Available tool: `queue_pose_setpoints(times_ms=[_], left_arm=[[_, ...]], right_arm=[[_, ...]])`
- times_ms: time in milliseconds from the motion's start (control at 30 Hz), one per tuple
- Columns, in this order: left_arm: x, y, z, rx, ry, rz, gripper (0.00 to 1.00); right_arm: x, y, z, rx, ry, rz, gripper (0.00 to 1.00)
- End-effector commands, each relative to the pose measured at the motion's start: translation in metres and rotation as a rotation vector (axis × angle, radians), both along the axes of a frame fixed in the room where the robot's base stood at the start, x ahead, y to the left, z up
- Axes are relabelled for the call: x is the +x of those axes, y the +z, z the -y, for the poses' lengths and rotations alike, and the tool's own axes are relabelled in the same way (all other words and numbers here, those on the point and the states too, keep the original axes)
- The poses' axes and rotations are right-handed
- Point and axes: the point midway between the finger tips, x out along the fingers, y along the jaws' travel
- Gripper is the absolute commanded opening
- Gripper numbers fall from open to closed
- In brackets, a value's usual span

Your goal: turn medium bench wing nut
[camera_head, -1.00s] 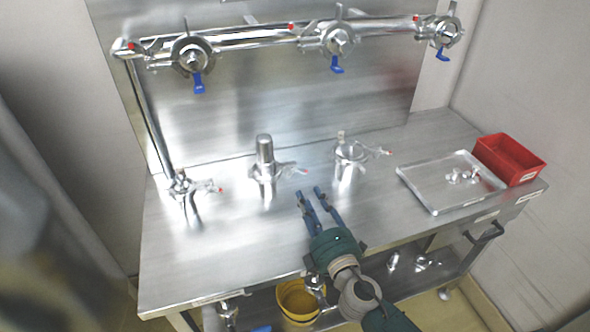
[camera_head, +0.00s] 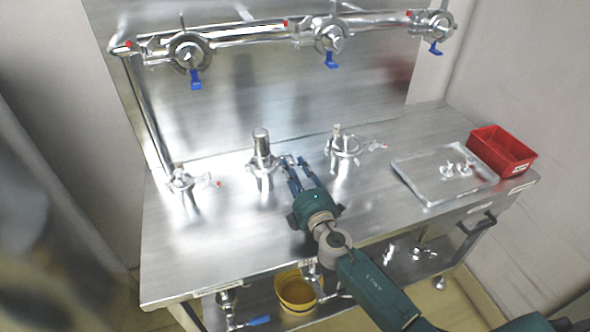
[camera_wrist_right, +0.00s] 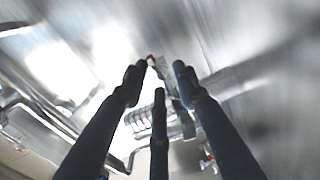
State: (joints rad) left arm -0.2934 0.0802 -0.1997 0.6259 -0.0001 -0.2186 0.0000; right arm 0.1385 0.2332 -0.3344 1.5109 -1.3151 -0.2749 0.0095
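Three bench clamps with wing nuts stand on the steel bench. The middle clamp (camera_head: 262,160) has an upright metal cylinder, and its wing nut (camera_head: 284,160) sticks out to the right, partly hidden by my fingertips. In the right wrist view, a small red tip (camera_wrist_right: 151,59) shows between and just beyond the open fingertips (camera_wrist_right: 157,73). A blurred grey shape fills the left edge of the head view; no left gripper shows.
The left clamp (camera_head: 181,181) and right clamp (camera_head: 345,147) flank the middle one. A clear tray (camera_head: 425,190) with small metal parts and a red bin (camera_head: 500,153) stand at right. A pipe with blue-handled valves (camera_head: 330,37) runs above.

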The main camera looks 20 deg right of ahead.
Motion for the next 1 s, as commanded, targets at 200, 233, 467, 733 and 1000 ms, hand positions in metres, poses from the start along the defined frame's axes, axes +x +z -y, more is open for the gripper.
queue_pose_setpoints(times_ms=[200,233,467,733,1000], left_arm=[[-0.011,-0.0009,-0.0008,0.001,0.0,-0.016,0.4],[-0.0118,-0.0009,-0.0008,0.002,0.0,-0.017,0.4],[-0.0125,-0.001,-0.0009,0.002,0.0,-0.018,0.4],[-0.012,-0.001,-0.0007,0.002,0.0,-0.017,0.4],[-0.0107,0.0001,-0.0006,0.001,0.0,-0.015,0.4]], right_arm=[[-0.0003,-0.0001,0.0002,0.0,0.0,0.0,0.0],[-0.0003,-0.0001,0.0003,0.0,0.0,0.0,0.0],[-0.0005,-0.0003,0.0003,-0.02,-0.001,0.0,0.0],[-0.0005,-0.0006,0.0005,-0.149,-0.001,0.004,0.0],[-0.0004,-0.0006,-0.0007,-0.387,-0.001,0.013,0.0]])
